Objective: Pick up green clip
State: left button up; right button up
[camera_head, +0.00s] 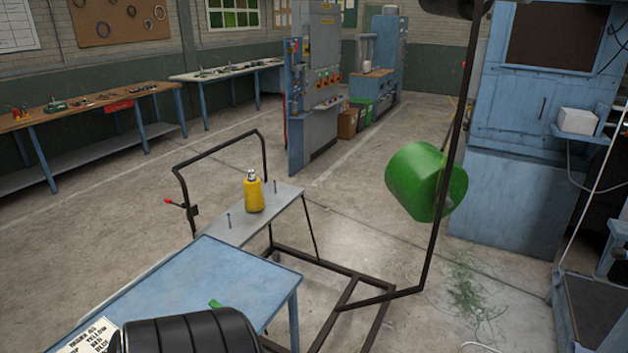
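A small green piece (215,303), which looks like the green clip, lies on the blue table (190,275) at the lower left. It sits just behind a black ribbed object (190,338) at the bottom edge, which may hide part of it. It is too small to make out its shape. Neither of my grippers shows in the head view.
A grey plate stand (265,215) with a yellow bottle (254,193) adjoins the table. A blue cabinet (510,190) stands at right. Open floor (130,225) lies left of the stand.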

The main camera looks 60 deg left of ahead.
aim_at(213, 304)
jog(key=u, duration=2.6)
